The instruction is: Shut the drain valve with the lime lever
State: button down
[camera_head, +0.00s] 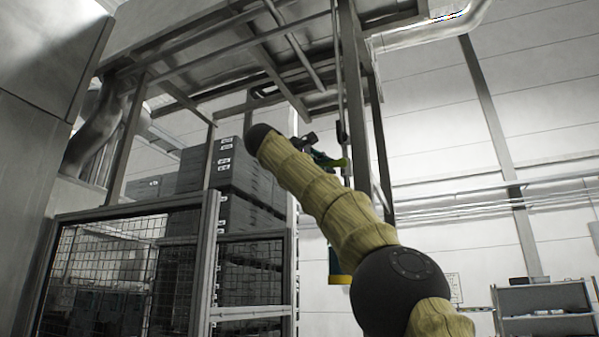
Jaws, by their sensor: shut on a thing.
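My gripper (316,151) shows as small dark parts at the lever's left end, partly hidden behind my arm. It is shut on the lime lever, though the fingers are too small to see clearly. The valve body is not clear; a dark upright pipe (338,80) runs down just above the lever. The lever looks slightly tilted.
A metal frame (354,90) with overhead beams stands around the work spot. A mesh fence (100,270) and stacked grey crates (232,165) are at left. A green and yellow object (340,268) hangs below the lever. A grey shelf (545,310) stands at lower right.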

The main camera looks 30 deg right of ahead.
dwell(0.6)
jog(key=c, duration=1.5)
grip_release()
jog(key=shift+s, duration=0.1)
jog(key=shift+c, duration=0.2)
jog(key=shift+o, duration=1.1)
jog(key=shift+s+d+r, duration=0.1)
jog(key=shift+a, duration=0.2)
jog(key=v, duration=1.1)
jog(key=shift+a, duration=0.35)
